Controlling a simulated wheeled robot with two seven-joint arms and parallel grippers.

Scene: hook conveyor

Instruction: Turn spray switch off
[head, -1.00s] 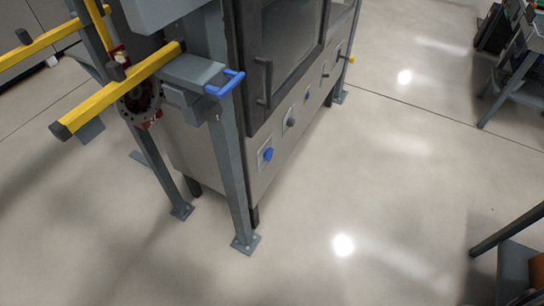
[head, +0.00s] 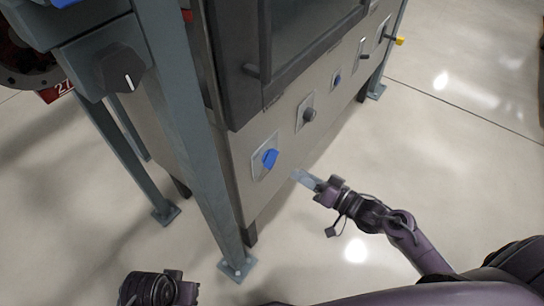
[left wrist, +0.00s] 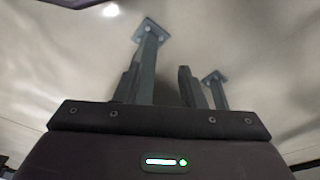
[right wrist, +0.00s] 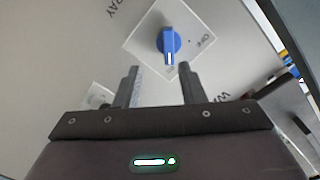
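The blue switch knob (head: 269,158) sits on a pale square plate on the cabinet's front panel. In the right wrist view, the knob (right wrist: 169,45) has its pointer toward the bottom of the picture. The word OFF is at the plate's right corner, and letters ending in RAY are at the upper left. My right gripper (head: 303,178) is just right of and below the knob, apart from it. Its fingers (right wrist: 158,88) are open and empty, facing the knob. My left gripper (left wrist: 157,88) is open and empty over the floor, low in the head view.
A grey post (head: 195,130) stands left of the blue knob, bearing a box with a black dial (head: 120,70). Floor at the right is clear.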

